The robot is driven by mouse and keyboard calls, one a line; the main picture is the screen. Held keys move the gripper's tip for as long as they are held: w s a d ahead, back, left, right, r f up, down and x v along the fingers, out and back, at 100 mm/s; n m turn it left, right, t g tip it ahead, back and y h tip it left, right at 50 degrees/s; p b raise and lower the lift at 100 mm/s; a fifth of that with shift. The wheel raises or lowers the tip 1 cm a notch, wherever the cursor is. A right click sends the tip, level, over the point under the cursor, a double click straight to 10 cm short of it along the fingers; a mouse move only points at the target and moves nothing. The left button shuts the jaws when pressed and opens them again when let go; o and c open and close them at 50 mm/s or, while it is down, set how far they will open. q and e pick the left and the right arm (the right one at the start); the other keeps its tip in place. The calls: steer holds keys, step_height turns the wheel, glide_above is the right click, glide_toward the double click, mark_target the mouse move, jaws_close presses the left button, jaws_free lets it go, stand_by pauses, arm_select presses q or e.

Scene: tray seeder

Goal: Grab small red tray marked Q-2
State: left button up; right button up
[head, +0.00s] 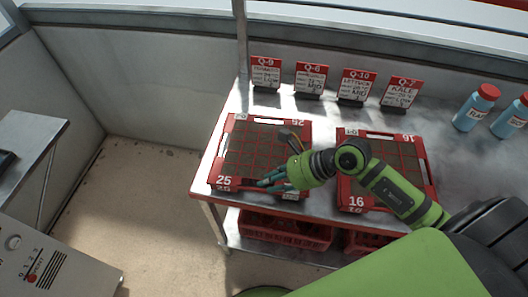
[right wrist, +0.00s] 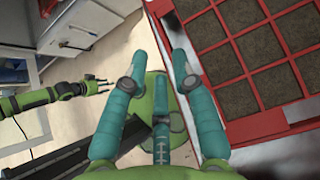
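No tray with a readable Q-2 mark shows. Two red trays with dark soil cells lie on the table in the head view. One is marked 25 (head: 225,181), the other 16 (head: 356,201). My right gripper (head: 268,182) is at the front edge of the 25 tray, near its right corner. In the right wrist view its teal fingers (right wrist: 158,62) are spread with nothing between them; a red tray rim (right wrist: 200,62) runs beside the right finger. Whether they touch is unclear. My left gripper (right wrist: 102,85) appears in the right wrist view, fingers apart and empty, away from the trays.
Signs Q-9 (head: 265,75), one I cannot read surely (head: 311,80), Q-10 (head: 355,88) and Q-7 (head: 400,94) stand along the back. Blue bottles with red caps (head: 477,108) stand at right. Red crates (head: 285,232) sit on the lower shelf. A post (head: 241,40) rises behind.

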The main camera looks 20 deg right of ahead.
mark_target(257, 189)
steer(key=shift+d+f, duration=0.15)
steer(key=shift+f, duration=0.3)
steer(key=p+x, duration=0.2)
steer(key=x, duration=0.4)
steer(key=shift+s+d+f, duration=0.1)
steer(key=shift+s+f, duration=0.05)
steer(key=shift+f, duration=0.35)
jaws_close()
steer(key=shift+r, duration=0.15)
